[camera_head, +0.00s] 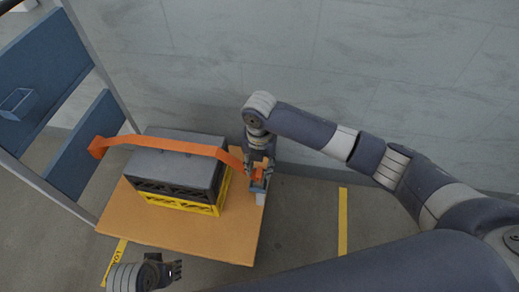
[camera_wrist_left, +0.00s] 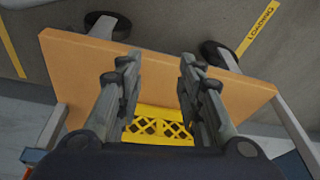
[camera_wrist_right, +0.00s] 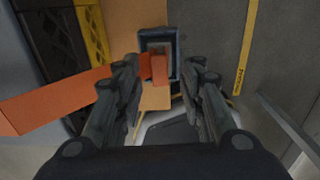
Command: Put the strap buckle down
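The orange strap (camera_head: 165,144) runs from the blue panel at left across the top of the dark crate to the cart's right edge. Its orange end piece, seemingly the buckle (camera_wrist_right: 160,68), lies at a blue-grey rectangular holder (camera_wrist_right: 174,48); whether it is fully inside is unclear. My right gripper (camera_head: 262,172) is right over this end, pointing down. In the right wrist view its fingers (camera_wrist_right: 160,72) are apart, with the orange piece between and beyond the tips, no clear contact. My left gripper (camera_head: 177,270) is open and empty near the cart's front edge; its spread fingers show in its wrist view (camera_wrist_left: 157,65).
A dark grey crate (camera_head: 180,165) on a yellow crate (camera_head: 180,204) stands on the tan cart deck (camera_head: 200,232). A blue panel (camera_head: 82,150) and frame posts rise at left. A grey wall is behind. Yellow lines (camera_head: 342,220) mark the floor.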

